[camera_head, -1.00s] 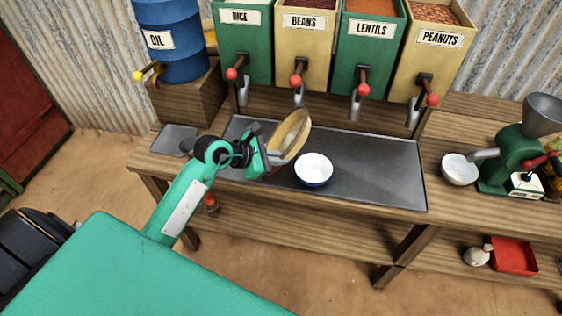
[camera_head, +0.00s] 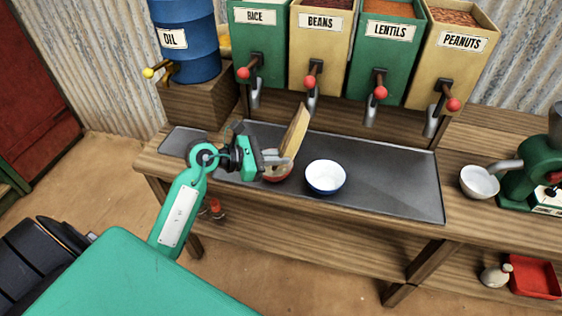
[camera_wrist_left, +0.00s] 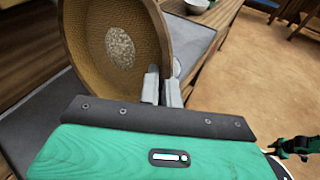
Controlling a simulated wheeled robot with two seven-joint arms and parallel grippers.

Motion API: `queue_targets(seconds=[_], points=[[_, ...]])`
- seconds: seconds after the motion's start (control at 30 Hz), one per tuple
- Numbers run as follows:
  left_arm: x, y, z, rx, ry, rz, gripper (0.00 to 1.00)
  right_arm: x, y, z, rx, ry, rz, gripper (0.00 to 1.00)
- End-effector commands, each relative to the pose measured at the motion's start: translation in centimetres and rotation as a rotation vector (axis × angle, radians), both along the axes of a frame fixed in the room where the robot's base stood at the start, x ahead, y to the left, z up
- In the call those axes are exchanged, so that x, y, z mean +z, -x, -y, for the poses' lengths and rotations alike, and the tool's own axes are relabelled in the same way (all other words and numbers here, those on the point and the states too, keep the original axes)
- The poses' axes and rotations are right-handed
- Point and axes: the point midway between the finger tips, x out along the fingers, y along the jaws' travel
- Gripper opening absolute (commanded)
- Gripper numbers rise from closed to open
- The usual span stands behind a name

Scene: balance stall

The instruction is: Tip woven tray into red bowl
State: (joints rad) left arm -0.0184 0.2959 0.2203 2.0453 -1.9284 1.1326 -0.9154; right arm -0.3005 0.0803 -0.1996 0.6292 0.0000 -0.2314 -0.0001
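My left gripper (camera_head: 280,159) is shut on the rim of the woven tray (camera_head: 297,128) and holds it tipped steeply, almost on edge. In the left wrist view the tray (camera_wrist_left: 85,62) shows its brown inner face with a pale, grainy patch (camera_wrist_left: 120,47) in the middle; the fingers (camera_wrist_left: 162,86) grip its near rim. The red bowl (camera_head: 283,178) stands on the grey mat just below the tray and gripper, and they hide most of it. A green and dark part at the lower right of the wrist view may be my right gripper; its fingers are unclear.
A white bowl with a blue outside (camera_head: 325,178) stands just right of the red bowl. Dispensers with red-knobbed levers (camera_head: 311,82) line the back. A grinder (camera_head: 530,175) and a white bowl (camera_head: 479,183) are at right. The mat's right part (camera_head: 400,185) is clear.

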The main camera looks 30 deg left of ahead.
Motion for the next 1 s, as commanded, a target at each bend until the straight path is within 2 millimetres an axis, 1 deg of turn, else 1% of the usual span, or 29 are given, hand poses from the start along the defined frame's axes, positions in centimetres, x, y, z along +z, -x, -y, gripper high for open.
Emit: queue_targets(seconds=[0.03, 0.27, 0.67, 0.87, 1.0], points=[[-0.3, 0.0, -0.1, 0.0, 0.01, 0.003, 0.0, -0.5, -0.3, -0.1, 0.0, -0.001, 0.003, 0.36], [-0.4, 0.2, -0.6, 0.0, 0.06, 0.014, 0.0, -1.2, -1.6, -0.3, -0.003, -0.003, 0.018, 0.36], [-0.4, 0.3, -1.2, 0.0, 0.121, 0.029, 0.0, -1.7, -3.0, -0.5, -0.005, -0.003, 0.023, 0.36], [-0.5, 0.4, -1.5, 0.0, 0.151, 0.037, 0.0, -2.0, -3.3, -0.2, -0.004, 0.0, 0.021, 0.36], [-0.5, 0.4, -1.8, -0.001, 0.174, 0.042, 0.0, -2.2, -3.9, 0.0, -0.003, 0.003, 0.027, 0.36]])
